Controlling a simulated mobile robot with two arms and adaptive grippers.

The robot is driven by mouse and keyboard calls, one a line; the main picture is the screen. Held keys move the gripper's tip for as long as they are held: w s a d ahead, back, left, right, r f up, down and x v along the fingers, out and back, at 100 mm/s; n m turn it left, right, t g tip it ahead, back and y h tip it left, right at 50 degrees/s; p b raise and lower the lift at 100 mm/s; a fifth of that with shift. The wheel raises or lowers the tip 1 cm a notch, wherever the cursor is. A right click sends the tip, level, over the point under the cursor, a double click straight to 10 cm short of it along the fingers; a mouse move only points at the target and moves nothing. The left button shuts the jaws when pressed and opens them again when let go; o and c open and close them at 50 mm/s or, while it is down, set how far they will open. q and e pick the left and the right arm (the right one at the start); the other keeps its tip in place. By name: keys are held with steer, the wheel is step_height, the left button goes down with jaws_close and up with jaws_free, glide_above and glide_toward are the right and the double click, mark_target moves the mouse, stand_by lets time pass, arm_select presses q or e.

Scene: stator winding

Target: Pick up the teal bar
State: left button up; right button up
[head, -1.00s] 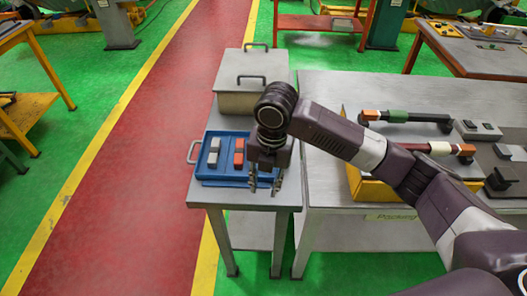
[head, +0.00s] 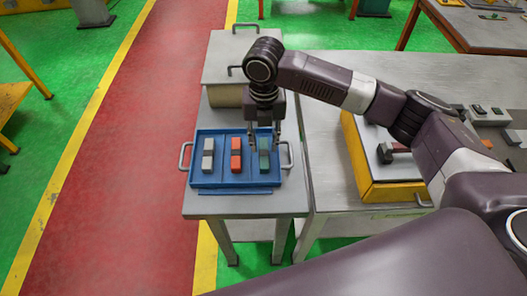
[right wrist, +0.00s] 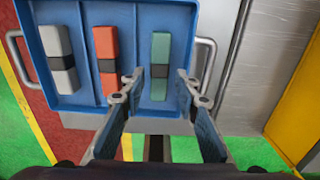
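The teal bar (head: 264,155) lies in the right part of the blue tray (head: 235,191), with a dark band around its middle. It also shows in the right wrist view (right wrist: 161,52). My right gripper (head: 264,147) is over it in the head view. I cannot tell how high the fingertips are above the bar. My left gripper is not in view.
A red bar (head: 236,153) and a grey bar (head: 208,153) lie in the tray left of the teal bar. The tray has side handles and sits on a small grey table (head: 235,207). A lidded metal box (head: 222,62) stands behind it. A yellow-sided stand (head: 378,185) is at the right.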

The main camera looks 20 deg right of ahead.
mark_target(264, 152)
step_height(264, 152, down, 4)
steer(key=shift+r+p, duration=0.15)
steer(key=shift+p, duration=0.3)
steer(key=shift+f, duration=0.2)
steer(key=c, duration=0.7)
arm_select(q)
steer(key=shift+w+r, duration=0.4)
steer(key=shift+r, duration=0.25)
arm_select(e)
jaws_close()
steer(key=shift+r, duration=0.1)
